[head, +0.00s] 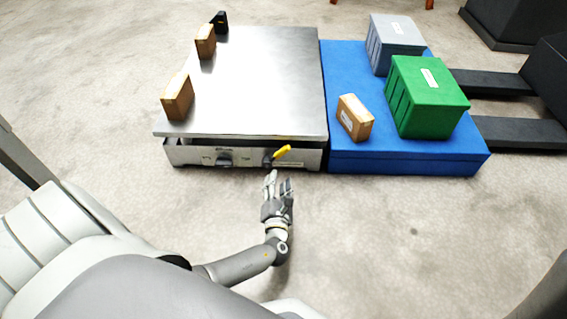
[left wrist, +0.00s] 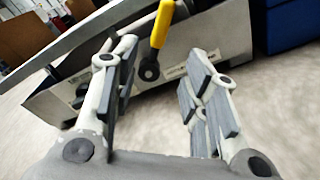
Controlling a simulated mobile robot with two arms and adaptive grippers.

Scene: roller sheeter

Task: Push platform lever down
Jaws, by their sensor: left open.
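The platform lever has a yellow handle (head: 282,152) and sits on the front face of the metal platform (head: 262,85). In the head view the handle slants up to the right. In the left wrist view the yellow handle (left wrist: 161,24) stands up from a dark round pivot (left wrist: 149,69). My left gripper (head: 278,178) is open and empty, just in front of the lever. In the left wrist view the lever shows beyond and between the two fingers of the left gripper (left wrist: 155,75), apart from them. My right gripper is not in view.
Brown boxes (head: 178,97) stand along the platform's left edge. A blue pallet (head: 345,80) adjoins its right side, with a green crate (head: 425,97), a grey crate (head: 394,45) and a small carton (head: 355,118). The carpeted floor in front is clear.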

